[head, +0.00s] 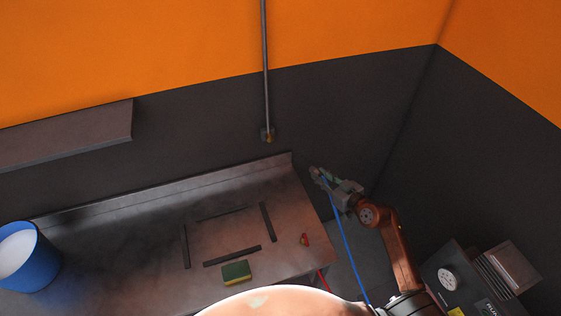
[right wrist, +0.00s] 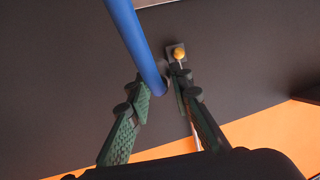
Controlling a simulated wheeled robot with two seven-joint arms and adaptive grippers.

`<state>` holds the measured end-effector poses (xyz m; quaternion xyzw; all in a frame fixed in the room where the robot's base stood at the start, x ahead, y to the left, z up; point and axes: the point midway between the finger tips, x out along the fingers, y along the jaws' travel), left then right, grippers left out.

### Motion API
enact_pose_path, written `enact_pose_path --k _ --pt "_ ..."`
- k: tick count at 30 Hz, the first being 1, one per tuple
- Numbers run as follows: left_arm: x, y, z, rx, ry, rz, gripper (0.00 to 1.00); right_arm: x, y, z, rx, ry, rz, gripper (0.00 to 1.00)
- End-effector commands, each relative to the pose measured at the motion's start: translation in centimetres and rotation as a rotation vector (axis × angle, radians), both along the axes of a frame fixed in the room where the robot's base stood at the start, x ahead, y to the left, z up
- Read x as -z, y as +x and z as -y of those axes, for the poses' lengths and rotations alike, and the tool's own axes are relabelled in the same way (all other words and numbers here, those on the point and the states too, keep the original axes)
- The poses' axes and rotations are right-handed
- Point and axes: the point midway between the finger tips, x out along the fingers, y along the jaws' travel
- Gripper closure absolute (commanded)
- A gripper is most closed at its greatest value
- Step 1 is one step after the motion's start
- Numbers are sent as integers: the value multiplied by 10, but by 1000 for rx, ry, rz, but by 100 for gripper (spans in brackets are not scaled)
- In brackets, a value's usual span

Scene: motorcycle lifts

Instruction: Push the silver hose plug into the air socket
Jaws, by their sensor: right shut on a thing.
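My right gripper (head: 318,174) is beyond the right end of the bench, below and to the right of the air socket (head: 268,135) on the dark wall. The socket's brass tip also shows in the right wrist view (right wrist: 179,53), beyond the fingertips and apart from them. The blue hose (head: 345,240) hangs from this gripper. In the right wrist view the hose (right wrist: 128,30) runs down between the fingers (right wrist: 160,90), close to the left one. The gripper is shut at the hose end; the silver plug itself is not clearly visible there. My left gripper is out of view.
A metal bench (head: 120,235) carries a blue bucket (head: 38,262), a green and yellow sponge (head: 236,272) and a small red item (head: 304,239). A grey pipe (head: 266,70) runs down to the socket. A dark machine (head: 460,280) stands lower right. The wall around the socket is clear.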

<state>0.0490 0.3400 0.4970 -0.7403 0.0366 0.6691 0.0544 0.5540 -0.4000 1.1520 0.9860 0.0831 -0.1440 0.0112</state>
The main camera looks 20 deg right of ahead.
Motion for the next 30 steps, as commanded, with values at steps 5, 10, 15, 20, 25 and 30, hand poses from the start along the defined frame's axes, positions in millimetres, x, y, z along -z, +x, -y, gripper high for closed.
enact_pose_path --k 5,10,15,20,25,30 --pt "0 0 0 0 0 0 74 19 -3 -37 102 24 109 100" --pt "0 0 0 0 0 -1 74 30 -2 -70 174 28 201 100" --pt "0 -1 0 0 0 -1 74 31 -1 -85 198 25 241 100" --pt "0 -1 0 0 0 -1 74 32 0 -93 208 21 259 100" --pt "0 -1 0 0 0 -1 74 32 0 -99 215 19 273 100" --pt "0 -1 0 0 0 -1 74 32 0 -104 219 17 283 100"
